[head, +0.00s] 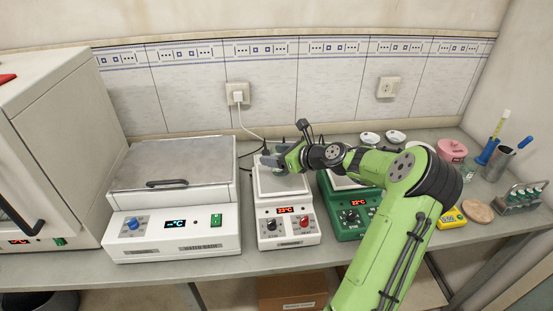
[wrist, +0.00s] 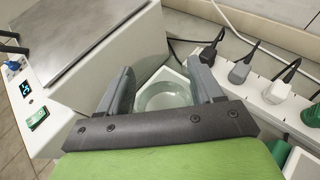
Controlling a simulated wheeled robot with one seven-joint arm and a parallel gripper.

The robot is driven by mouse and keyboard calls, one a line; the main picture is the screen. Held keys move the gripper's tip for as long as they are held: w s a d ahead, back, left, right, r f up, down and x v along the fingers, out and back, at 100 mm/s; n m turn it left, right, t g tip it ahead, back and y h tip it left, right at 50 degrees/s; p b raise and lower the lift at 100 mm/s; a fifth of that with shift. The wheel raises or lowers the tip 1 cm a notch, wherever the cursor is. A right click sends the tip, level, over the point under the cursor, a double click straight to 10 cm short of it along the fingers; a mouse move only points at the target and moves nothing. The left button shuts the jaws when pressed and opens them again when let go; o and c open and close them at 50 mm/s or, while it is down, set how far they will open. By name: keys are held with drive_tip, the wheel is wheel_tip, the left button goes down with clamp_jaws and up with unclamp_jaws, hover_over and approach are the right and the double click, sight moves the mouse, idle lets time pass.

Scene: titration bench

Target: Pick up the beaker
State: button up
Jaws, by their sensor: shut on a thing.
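A clear glass beaker (wrist: 165,97) shows in the wrist view between the two grey fingers of my gripper (wrist: 165,88). Its round rim and pale inside face the camera. My gripper is shut on it. In the head view my gripper (head: 282,158) is over the back of the white hotplate (head: 283,183). The beaker is hard to make out there. I cannot tell whether its base touches the plate.
A white water bath (head: 170,200) stands close to the left. A green hotplate (head: 357,218) stands to the right, partly behind my arm. A power strip (wrist: 278,82) with several plugs lies behind. A yellow device (head: 450,218) and a tube rack (head: 520,203) are far right.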

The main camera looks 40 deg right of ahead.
wheel_tip(320, 180, up, 8)
drive_tip(key=p, duration=0.2)
idle(0.3)
